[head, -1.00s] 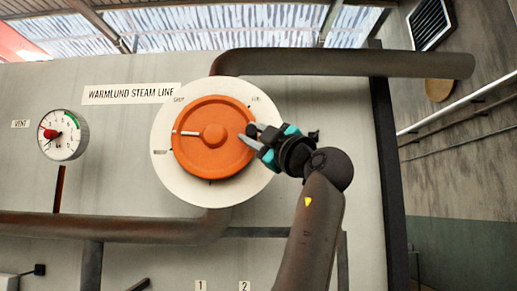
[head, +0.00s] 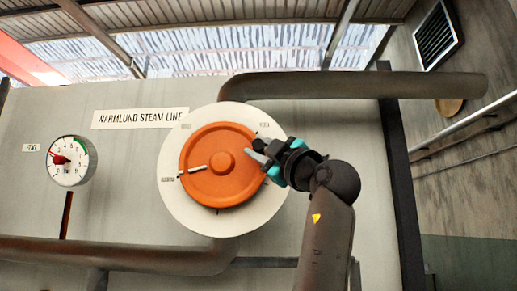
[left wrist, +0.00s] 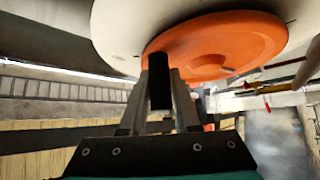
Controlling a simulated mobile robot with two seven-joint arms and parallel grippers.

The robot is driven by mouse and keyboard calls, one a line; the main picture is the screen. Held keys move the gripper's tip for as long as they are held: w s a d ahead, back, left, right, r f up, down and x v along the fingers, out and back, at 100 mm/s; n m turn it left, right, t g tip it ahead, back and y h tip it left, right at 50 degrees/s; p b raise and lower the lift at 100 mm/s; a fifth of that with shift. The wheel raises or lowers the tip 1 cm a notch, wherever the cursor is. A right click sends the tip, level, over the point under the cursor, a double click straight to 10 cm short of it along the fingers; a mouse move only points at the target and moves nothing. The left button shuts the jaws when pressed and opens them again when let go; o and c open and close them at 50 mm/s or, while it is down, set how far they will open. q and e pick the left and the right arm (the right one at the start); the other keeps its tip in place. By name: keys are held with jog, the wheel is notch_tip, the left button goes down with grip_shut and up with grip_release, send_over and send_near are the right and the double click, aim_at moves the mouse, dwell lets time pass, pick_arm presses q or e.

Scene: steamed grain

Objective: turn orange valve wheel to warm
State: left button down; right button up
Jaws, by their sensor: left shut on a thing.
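The orange valve wheel (head: 208,142) sits on a round white dial plate (head: 258,218) on the grey panel. My right gripper does not show.
A gauge (head: 70,160) with a red needle hub stands at the left. A dark pipe (head: 350,86) runs above the dial to the right, and another (head: 110,253) runs below it. A sign (head: 137,118) reads "WARMLUND STEAM LINE".

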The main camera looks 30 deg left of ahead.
pick_arm(q)
jog(key=shift+d+r, duration=0.1)
jog(key=shift+r, duration=0.1)
jog(key=c, duration=0.7)
grip_release()
jog(key=shift+f, duration=0.15)
jog(key=shift+o, duration=0.2)
jog(key=b+v, duration=0.5)
jog(key=v, duration=1)
jog(key=shift+d+f, duration=0.1)
